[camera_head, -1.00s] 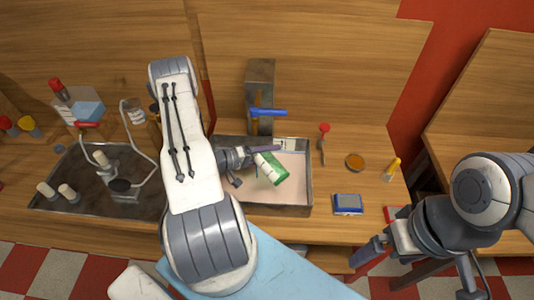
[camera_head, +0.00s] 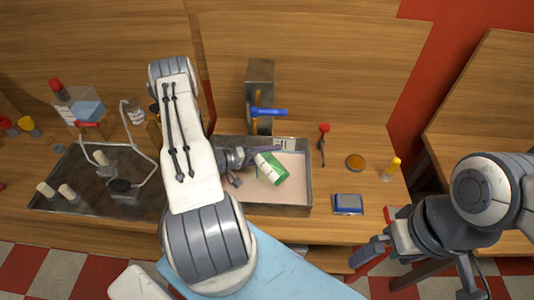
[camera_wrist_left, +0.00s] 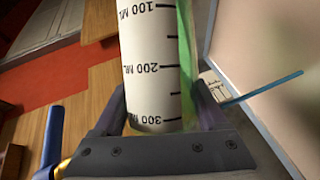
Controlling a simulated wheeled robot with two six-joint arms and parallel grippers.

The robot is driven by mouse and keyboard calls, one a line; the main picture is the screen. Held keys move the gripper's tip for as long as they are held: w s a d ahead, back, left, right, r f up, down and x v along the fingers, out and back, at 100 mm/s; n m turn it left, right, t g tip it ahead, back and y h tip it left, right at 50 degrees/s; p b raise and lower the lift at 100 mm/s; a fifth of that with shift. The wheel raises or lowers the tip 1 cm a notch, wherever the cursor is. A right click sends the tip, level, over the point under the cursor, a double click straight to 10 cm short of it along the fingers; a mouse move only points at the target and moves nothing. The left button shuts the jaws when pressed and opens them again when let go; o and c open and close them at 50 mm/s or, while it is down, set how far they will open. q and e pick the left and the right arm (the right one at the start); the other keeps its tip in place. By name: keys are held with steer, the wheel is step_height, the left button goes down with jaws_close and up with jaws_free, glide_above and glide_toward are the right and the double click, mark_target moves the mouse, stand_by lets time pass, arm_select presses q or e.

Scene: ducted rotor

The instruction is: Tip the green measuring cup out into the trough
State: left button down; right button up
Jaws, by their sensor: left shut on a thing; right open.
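The green measuring cup (camera_head: 271,169) has a white scale strip and is held tilted over the trough (camera_head: 307,180), a grey-walled sink-like basin. My left gripper (camera_head: 253,163) is shut on the cup from its left side. In the left wrist view the cup (camera_wrist_left: 152,65) fills the space between the fingers of my left gripper (camera_wrist_left: 160,118), its printed scale upside down. The cup's opening and contents are hidden. My right gripper (camera_head: 370,262) is open and empty, in front of the counter at the right, away from the trough.
A tap with a blue handle (camera_head: 268,112) stands behind the trough. A blue box (camera_head: 347,204), an orange round dish (camera_head: 355,162), a red-topped tool (camera_head: 323,142) and a yellow-topped item (camera_head: 391,169) are to the right. A dark sink (camera_head: 70,180) lies left.

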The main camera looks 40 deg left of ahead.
arm_select(q)
steer(key=shift+a+f+n+h+b, duration=0.2)
steer(key=shift+f+n+h+b, duration=0.25)
steer(key=shift+f+b, duration=0.45)
steer(key=shift+r, duration=0.2)
stand_by(3.3)
steer(key=shift+a+n+h+b, duration=0.15)
steer(key=shift+n+h+b, duration=0.1)
steer(key=shift+n+b, duration=0.3)
steer(key=shift+w+a+r+n, duration=0.1)
steer(key=shift+n, duration=0.2)
